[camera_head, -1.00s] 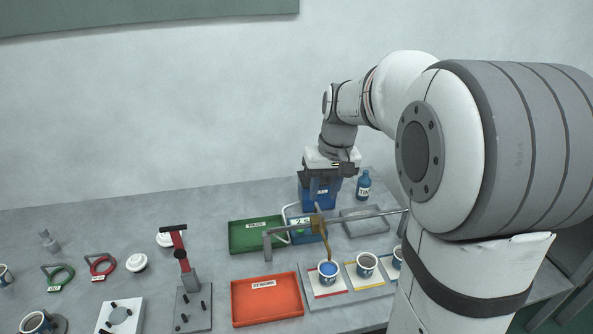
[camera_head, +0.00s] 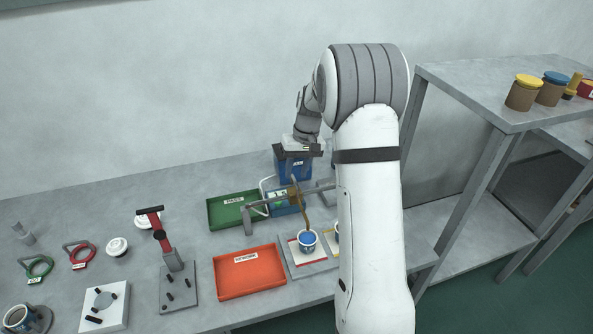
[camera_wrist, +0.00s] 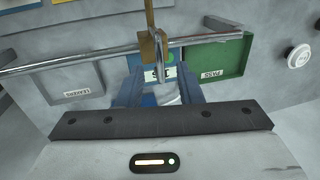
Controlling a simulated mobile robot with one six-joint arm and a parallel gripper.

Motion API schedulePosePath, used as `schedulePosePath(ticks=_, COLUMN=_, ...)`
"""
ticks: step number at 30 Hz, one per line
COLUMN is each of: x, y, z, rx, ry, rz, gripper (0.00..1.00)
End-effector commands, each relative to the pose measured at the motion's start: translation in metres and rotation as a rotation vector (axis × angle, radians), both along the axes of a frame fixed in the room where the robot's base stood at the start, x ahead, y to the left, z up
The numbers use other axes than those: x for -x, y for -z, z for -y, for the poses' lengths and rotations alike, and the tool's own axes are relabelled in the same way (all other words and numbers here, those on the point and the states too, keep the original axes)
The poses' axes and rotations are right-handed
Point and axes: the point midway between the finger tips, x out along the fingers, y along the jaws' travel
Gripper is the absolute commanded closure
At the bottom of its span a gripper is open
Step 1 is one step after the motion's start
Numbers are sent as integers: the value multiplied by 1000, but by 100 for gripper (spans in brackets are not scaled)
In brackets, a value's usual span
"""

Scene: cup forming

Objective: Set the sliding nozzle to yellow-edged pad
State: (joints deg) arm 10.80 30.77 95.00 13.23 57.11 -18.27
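The sliding nozzle (camera_head: 293,196) is a brass block on a horizontal metal rail, with a curved spout. In the head view the spout's tip is above the blue-filled cup (camera_head: 307,239) on the red-edged pad (camera_head: 308,263). The yellow-edged pad (camera_head: 335,243) is just to the right, mostly hidden by my arm. My gripper (camera_wrist: 157,92) is behind the rail; in the wrist view its two fingers are apart with nothing clasped between them. The nozzle (camera_wrist: 152,48) shows just beyond the fingertips, apart from them.
A green tray (camera_head: 234,209) and an orange tray (camera_head: 249,274) lie left of the pads. A red-handled toggle clamp (camera_head: 165,240) stands further left. A shelf (camera_head: 480,95) with several jars rises on the right.

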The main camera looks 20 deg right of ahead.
Motion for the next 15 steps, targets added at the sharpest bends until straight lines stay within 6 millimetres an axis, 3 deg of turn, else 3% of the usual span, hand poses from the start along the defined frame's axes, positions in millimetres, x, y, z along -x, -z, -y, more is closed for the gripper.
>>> schedulePosePath(ticks=5, x=0, y=12, z=-3, rx=0, ry=-1, rz=1, gripper=67)
schedulePosePath(ticks=12, x=0, y=13, z=-3, rx=1, ry=0, rz=1, gripper=67)
schedulePosePath(ticks=15, x=0, y=13, z=-3, rx=1, ry=0, rz=1, gripper=74)
